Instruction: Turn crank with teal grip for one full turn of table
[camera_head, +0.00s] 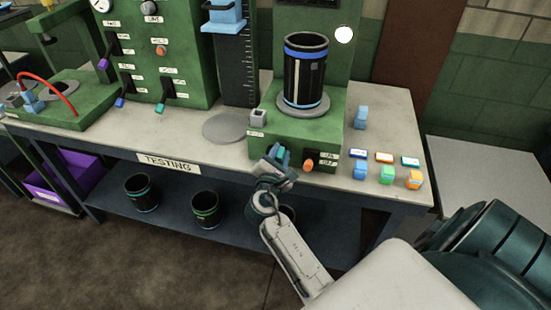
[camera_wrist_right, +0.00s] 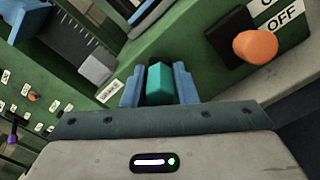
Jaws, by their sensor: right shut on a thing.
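The teal grip (camera_wrist_right: 159,82) of the crank sits between the two blue fingers of my right gripper (camera_wrist_right: 159,88) in the right wrist view. My right gripper (camera_head: 279,156) is shut on it at the front of the green machine (camera_head: 298,130) in the head view. The crank's arm is hidden behind the gripper. A round grey turntable (camera_head: 303,107) on top of the machine carries an upright black sleeve (camera_head: 305,72) with a blue band near its top and a pale vertical mark on its side. My left gripper is not in view.
An orange knob (camera_wrist_right: 256,47) beside an OFF label is close to the gripper's right. Several small coloured blocks, including a green one (camera_head: 386,174), stand at the bench's right (camera_head: 400,110). Black sleeves (camera_head: 206,208) stand on the lower shelf. A grey disc (camera_head: 226,128) lies left of the machine.

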